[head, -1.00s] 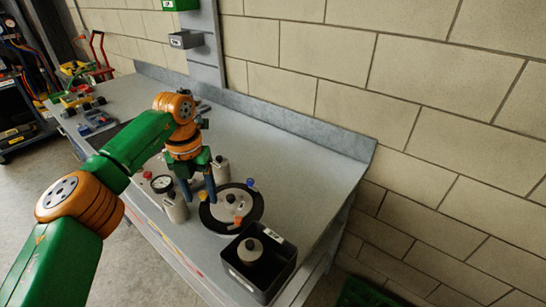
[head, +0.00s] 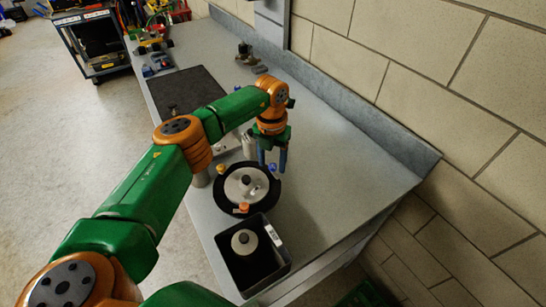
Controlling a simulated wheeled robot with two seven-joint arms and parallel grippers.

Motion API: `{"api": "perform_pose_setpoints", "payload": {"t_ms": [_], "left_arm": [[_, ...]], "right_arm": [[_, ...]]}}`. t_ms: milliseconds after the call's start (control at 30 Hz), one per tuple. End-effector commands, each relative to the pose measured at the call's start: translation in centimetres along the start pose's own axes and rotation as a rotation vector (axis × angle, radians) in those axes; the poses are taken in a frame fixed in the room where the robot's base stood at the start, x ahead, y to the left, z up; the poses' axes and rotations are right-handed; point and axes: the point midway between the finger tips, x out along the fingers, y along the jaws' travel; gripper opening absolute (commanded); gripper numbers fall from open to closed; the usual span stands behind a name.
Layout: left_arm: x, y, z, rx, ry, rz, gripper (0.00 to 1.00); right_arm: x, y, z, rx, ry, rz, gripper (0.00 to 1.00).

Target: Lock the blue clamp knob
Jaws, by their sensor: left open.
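The blue clamp knob (head: 271,168) sits on the far right rim of a round black plate (head: 270,200) with a pale metal lid (head: 239,190). My right gripper is not in view.
A black bin (head: 222,262) holding a round grey part (head: 244,241) stands in front of the plate. Pale cylinders stand behind my left arm. A dark mat (head: 185,88) lies farther along the bench. A block wall runs along the right. The bench right of the plate is clear.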

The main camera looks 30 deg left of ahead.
Motion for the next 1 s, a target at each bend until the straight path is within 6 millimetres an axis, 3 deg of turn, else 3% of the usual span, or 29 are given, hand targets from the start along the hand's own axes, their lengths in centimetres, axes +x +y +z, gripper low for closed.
{"api": "perform_pose_setpoints", "payload": {"t_ms": [167,300,400,767,1000], "left_arm": [[0.1,0.0,0.0,0.0,0.0,0.0,0.59],[0.1,0.0,0.0,0.0,0.0,0.0,0.22],[0.0,0.0,0.0,0.0,0.0,0.0,0.0],[0.1,0.0,0.0,0.038,0.0,-0.001,0.0],[0.2,0.0,0.0,0.185,0.001,-0.001,0.0]], "right_arm": [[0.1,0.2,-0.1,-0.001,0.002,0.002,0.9],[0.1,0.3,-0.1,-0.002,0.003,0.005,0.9],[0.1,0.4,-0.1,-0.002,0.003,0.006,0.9],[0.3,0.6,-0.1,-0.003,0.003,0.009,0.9],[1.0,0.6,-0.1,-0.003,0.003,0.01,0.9]]}}
